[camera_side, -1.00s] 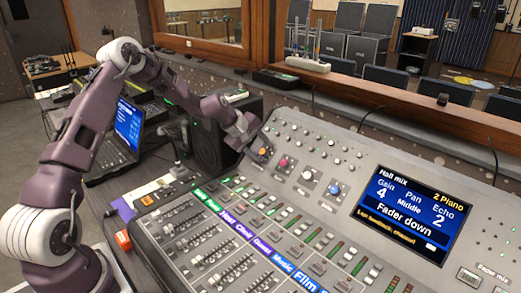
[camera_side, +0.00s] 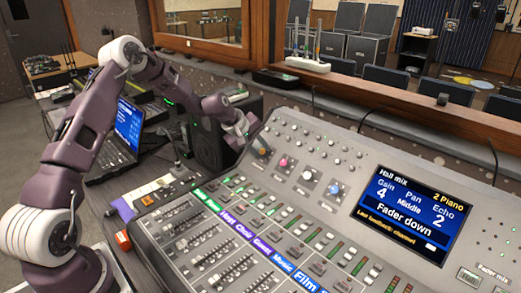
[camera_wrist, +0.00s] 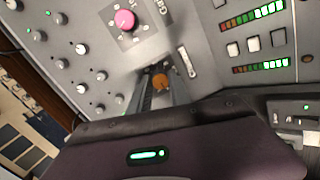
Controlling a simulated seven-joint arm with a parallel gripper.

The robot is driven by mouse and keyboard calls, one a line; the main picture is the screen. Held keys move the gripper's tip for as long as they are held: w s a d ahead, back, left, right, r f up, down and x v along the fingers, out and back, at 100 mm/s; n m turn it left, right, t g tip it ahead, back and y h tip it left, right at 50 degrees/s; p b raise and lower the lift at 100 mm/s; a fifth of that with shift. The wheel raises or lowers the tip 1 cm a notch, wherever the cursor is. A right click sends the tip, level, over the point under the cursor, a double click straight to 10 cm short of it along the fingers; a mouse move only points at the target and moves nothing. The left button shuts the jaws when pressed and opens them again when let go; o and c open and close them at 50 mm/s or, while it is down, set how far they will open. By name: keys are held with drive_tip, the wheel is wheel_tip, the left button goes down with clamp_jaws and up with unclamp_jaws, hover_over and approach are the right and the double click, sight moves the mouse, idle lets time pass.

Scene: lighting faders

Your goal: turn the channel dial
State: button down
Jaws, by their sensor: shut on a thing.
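The orange dial (camera_wrist: 161,83), which I take for the channel dial, sits on the grey mixing desk. It is the leftmost of the coloured knobs in the side view (camera_side: 264,153). My gripper (camera_wrist: 158,79) comes down over it with a dark finger on either side, shut on the orange dial. In the side view my gripper (camera_side: 249,138) is at the desk's upper left; its fingertips are too small to make out there. The desk's screen (camera_side: 412,213) reads "2 Piano", gain 4, pan middle, echo 2 and "Fader down".
A pink knob (camera_wrist: 124,19) is close by, with a white and a blue knob (camera_side: 335,188) farther right. Rows of faders (camera_side: 215,265) lie in front. A black speaker (camera_side: 208,145) and a laptop (camera_side: 128,125) stand left of the desk.

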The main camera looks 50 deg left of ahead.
drive_tip(key=m, duration=0.5)
drive_tip(key=shift+d, duration=0.15)
drive_tip(key=shift+m, duration=0.4)
drive_tip(key=shift+s, duration=0.1)
drive_tip(key=c, duration=1.2)
unclamp_jaws()
drive_tip(key=v, duration=0.7)
drive_tip(key=shift+d+r, duration=0.1)
